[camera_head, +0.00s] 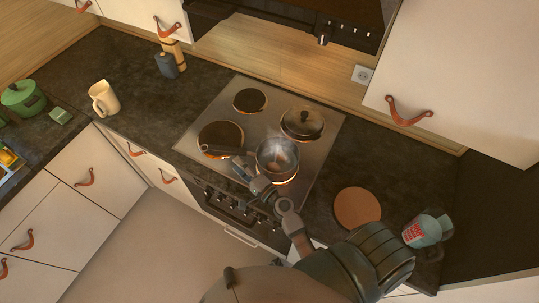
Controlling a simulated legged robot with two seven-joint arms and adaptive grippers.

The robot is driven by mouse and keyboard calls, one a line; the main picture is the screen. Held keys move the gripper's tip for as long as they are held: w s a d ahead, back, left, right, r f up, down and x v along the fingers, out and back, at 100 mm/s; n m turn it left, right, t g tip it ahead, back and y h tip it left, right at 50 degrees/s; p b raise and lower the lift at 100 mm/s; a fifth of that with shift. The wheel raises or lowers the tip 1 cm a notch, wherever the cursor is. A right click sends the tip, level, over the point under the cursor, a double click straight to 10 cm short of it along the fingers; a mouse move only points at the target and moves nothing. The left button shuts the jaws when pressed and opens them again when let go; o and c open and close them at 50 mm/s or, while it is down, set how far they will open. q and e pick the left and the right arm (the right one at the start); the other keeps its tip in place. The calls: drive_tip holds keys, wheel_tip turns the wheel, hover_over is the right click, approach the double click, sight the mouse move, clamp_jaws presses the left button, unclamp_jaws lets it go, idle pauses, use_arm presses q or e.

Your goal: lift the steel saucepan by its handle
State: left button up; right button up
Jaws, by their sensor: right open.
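The steel saucepan (277,153) sits on the front right burner of the cooktop, with faint steam above it. The burner under it glows orange. Its dark handle (218,150) points left across the front left burner. My right gripper (240,171) reaches in from the lower right and is just in front of the pan's left side, close to the handle's base. It is open. The picture is too small to tell whether the fingers touch the handle. My left gripper is not in view.
A lid (302,122) rests on the back right burner. A round brown board (357,207) and a teal and white container (424,231) are on the right counter. A cream mug (103,98) and a green pot (22,98) stand at left. A range hood (300,22) overhangs the back.

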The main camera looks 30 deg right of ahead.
sight(222, 153)
drive_tip(key=x, duration=0.4)
drive_tip(key=shift+a+f+p, duration=0.1)
drive_tip(key=shift+a+p, duration=0.05)
drive_tip(key=shift+p, duration=0.15)
drive_tip(key=p+x, duration=0.1)
drive_tip(key=x, duration=0.3)
drive_tip(key=shift+w+a, duration=0.2)
drive_tip(key=shift+w, duration=0.1)
drive_tip(key=shift+w+a, duration=0.1)
drive_tip(key=shift+w, duration=0.1)
drive_tip(key=shift+s+a, duration=0.1)
drive_tip(key=shift+a, duration=0.05)
clamp_jaws()
drive_tip(key=shift+r, duration=0.25)
